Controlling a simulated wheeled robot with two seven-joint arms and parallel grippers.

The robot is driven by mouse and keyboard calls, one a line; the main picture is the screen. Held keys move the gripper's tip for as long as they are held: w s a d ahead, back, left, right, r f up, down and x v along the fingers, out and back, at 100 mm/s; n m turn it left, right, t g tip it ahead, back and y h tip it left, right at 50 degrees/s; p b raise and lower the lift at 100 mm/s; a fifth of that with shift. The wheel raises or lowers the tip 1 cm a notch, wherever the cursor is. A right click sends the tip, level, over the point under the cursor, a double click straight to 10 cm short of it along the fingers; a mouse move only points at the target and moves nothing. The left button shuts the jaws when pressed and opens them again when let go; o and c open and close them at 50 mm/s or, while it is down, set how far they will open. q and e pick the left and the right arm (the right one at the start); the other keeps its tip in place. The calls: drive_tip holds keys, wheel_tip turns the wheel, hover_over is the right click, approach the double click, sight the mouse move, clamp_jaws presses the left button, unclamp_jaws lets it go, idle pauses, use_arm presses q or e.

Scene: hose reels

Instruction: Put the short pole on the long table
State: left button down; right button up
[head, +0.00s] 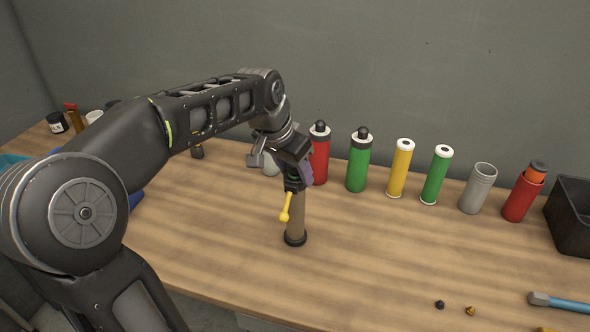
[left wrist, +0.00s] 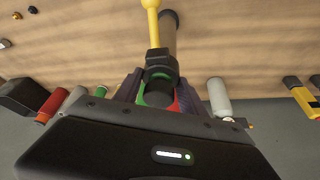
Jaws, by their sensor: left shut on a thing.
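The short pole (head: 296,212) is a brown cylinder with a black foot and a yellow lever (head: 285,208) at its upper part. It is upright at the middle of the wooden long table (head: 225,230). Its foot is at or just above the tabletop; I cannot tell if it touches. My right gripper is not in view.
Behind the pole stand a red canister (head: 319,158), green cylinders (head: 359,165), a yellow cylinder (head: 400,170), a grey cup (head: 478,188) and a red holder (head: 522,198). A black bin (head: 572,215) and a blue-handled hammer (head: 562,303) are at right. Table around the pole's foot is clear.

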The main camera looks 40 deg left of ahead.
use_arm(q)
drive_tip(key=c, duration=0.7)
unclamp_jaws()
drive_tip(key=shift+f, duration=0.1)
drive_tip(key=shift+o, duration=0.2)
drive_tip(key=shift+r, duration=0.2)
drive_tip(key=b+v, duration=0.1)
drive_tip(key=v, duration=1.1)
